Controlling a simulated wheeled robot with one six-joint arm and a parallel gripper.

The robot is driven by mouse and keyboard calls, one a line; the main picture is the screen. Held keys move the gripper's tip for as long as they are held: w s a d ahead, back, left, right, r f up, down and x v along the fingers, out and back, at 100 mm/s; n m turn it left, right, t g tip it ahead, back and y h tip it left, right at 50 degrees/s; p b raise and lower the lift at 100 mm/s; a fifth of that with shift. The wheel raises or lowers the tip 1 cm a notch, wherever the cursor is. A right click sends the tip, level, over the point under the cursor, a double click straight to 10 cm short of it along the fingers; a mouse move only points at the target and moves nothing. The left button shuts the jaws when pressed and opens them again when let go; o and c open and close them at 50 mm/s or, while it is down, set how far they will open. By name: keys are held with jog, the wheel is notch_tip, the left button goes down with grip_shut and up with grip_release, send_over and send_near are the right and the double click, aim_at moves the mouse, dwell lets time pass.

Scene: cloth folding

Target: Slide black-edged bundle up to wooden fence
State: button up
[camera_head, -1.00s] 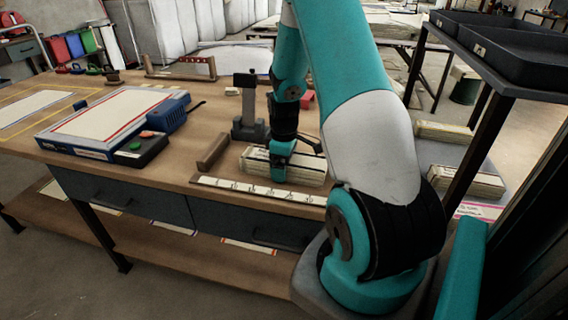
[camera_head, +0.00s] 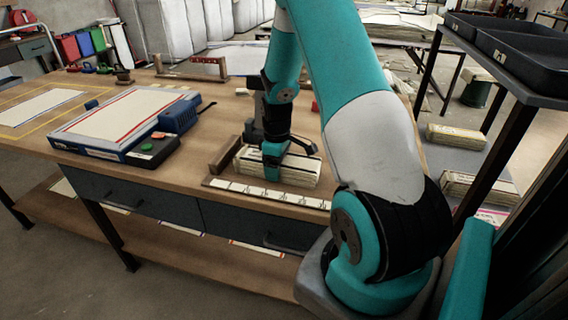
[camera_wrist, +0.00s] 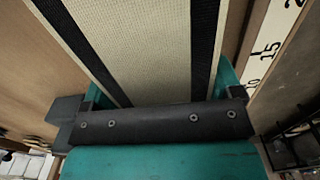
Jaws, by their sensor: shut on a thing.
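The black-edged bundle (camera_head: 305,170) is a cream, flat-stacked block lying on the wooden bench. My gripper (camera_head: 272,165) reaches down over its left part and is shut on it. In the wrist view, the bundle (camera_wrist: 155,40) runs up between the teal fingers, with a black band along each side. The wooden fence (camera_head: 224,153) is a low brown bar just left of the bundle. The bundle's left end looks very close to the fence; I cannot tell whether they touch.
A white ruler strip (camera_head: 265,190) lies along the bench's front edge; it also shows in the wrist view (camera_wrist: 272,40). A blue scale-like device (camera_head: 125,120) with a dark button box (camera_head: 153,148) stands to the left. More bundles (camera_head: 455,135) lie on the right-hand shelf.

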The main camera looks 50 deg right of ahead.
jog(key=shift+w+a, duration=0.25)
jog(key=shift+w, duration=0.35)
jog(key=shift+w+a, duration=0.25)
jog(key=shift+w, duration=0.35)
jog(key=o, duration=0.9)
jog(key=shift+c, duration=0.2)
notch_tip(320, 180, up, 17)
jog(key=shift+r, duration=0.2)
